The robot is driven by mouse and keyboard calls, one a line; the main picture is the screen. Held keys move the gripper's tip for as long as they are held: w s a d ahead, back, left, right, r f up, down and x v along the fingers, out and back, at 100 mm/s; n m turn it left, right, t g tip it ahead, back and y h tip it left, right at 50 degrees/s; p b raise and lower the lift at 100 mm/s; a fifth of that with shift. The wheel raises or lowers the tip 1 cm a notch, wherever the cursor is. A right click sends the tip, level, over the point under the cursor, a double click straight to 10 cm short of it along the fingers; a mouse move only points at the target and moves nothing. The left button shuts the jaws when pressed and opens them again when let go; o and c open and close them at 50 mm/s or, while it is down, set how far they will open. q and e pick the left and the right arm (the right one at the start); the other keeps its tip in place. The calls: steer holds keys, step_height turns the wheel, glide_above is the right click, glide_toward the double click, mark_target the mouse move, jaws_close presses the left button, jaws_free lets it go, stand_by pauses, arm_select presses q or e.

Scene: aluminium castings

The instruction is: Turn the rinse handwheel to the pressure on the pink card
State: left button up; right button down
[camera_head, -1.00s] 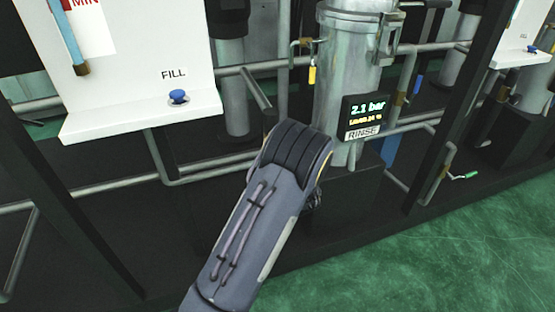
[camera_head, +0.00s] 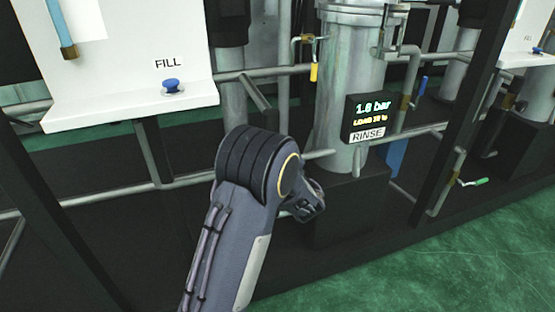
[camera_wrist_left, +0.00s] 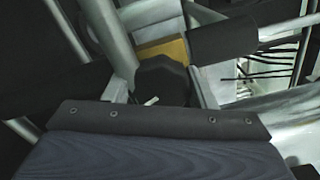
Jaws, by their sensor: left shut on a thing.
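The rinse display (camera_head: 370,117) hangs on the steel column above a RINSE label. It reads what looks like 1.8 bar, with the last digit blurred and a smaller yellow line below. In the left wrist view, my left gripper (camera_wrist_left: 160,95) is shut on a dark knob-like part with a small white mark, which I take to be the rinse handwheel (camera_wrist_left: 152,76). A brass-coloured block (camera_wrist_left: 165,48) sits just beyond it. In the head view, my left arm's bulk hides the handwheel and fingertips. The pink card and my right gripper are not in view.
A white FILL panel (camera_head: 130,95) with a blue knob (camera_head: 171,86) stands at left. The steel column (camera_head: 345,75), pipes and dark frame posts crowd around my arm. A green-handled valve (camera_head: 473,182) is at right. Green floor (camera_head: 450,245) is open at lower right.

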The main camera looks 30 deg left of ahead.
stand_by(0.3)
arm_select(q)
steer(key=o, duration=1)
steer(key=p+v, duration=0.1)
steer(key=v, duration=0.7)
steer(key=shift+p, duration=0.4)
steer(key=shift+a, duration=0.1)
